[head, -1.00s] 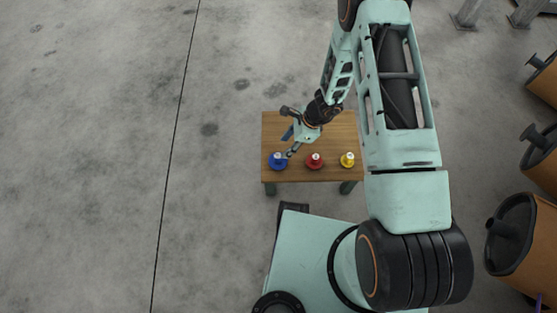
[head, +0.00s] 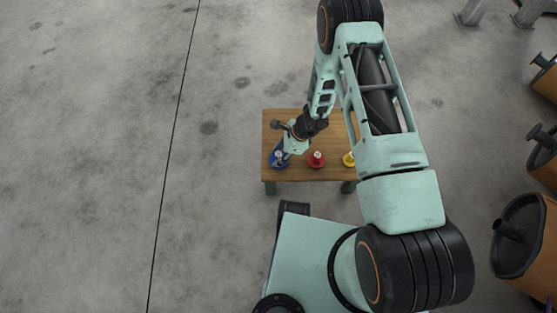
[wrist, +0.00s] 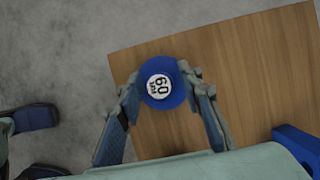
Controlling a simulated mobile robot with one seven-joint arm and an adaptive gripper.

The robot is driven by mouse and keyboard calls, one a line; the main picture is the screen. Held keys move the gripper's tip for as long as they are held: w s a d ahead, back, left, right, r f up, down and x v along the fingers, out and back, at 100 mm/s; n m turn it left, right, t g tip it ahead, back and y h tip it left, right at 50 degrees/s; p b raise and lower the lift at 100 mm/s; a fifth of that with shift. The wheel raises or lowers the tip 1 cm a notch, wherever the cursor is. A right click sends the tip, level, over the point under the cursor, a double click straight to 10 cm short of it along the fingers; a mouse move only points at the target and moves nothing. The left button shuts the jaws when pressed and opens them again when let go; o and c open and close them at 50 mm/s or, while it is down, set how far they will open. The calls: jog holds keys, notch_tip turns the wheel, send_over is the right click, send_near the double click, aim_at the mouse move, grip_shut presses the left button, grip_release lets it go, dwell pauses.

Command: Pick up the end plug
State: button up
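The plugs stand in a row on a small wooden table (head: 310,175): a blue plug (head: 275,163) at the left, a red plug (head: 316,159) in the middle and a yellow plug (head: 348,159) at the right, partly hidden by my arm. My gripper (head: 283,158) is down at the blue plug. In the wrist view, the blue plug (wrist: 178,98), with a round white label marked 60, sits between the two fingertips of my gripper (wrist: 161,85). The fingers are spread, one on each side. Whether either touches the plug is unclear.
Bare table top (wrist: 235,65) lies right of the blue plug in the wrist view. A blue shape (wrist: 297,148) shows at its lower right edge. Brown mufflers (head: 530,240) stand at the far right of the head view. Open concrete floor lies left of the table.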

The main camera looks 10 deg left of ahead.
grip_shut()
jog(key=shift+r, duration=0.1)
